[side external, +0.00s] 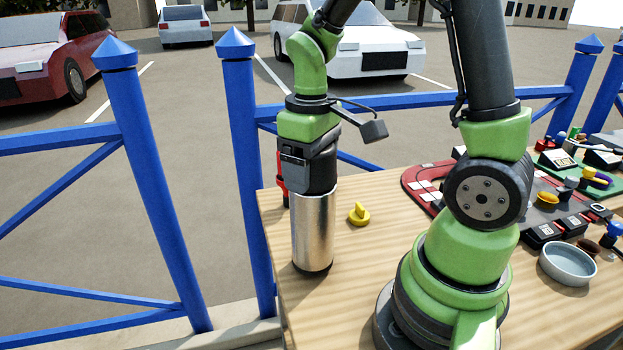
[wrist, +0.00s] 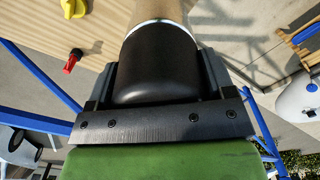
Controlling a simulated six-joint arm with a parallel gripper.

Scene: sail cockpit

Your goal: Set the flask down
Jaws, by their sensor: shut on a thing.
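The flask (side external: 313,230) is a silver metal cylinder with a dark top and a dark base. It stands upright at the left end of the wooden table in the side view. Its base appears at the tabletop, but I cannot tell whether it touches. My gripper (side external: 318,180) is above it, pointing down, with its jaws shut around the dark top. In the wrist view, the flask's dark top (wrist: 158,65) fills the space between my two fingers (wrist: 158,90). The far fingertips are partly hidden by the flask.
A yellow knob-like piece (side external: 359,214) lies on the table (side external: 345,290) right of the flask. A red object (side external: 281,185) is behind the flask. A grey bowl (side external: 567,263) and a red-edged board (side external: 425,185) with small parts are at right. Blue railings (side external: 240,150) border the table.

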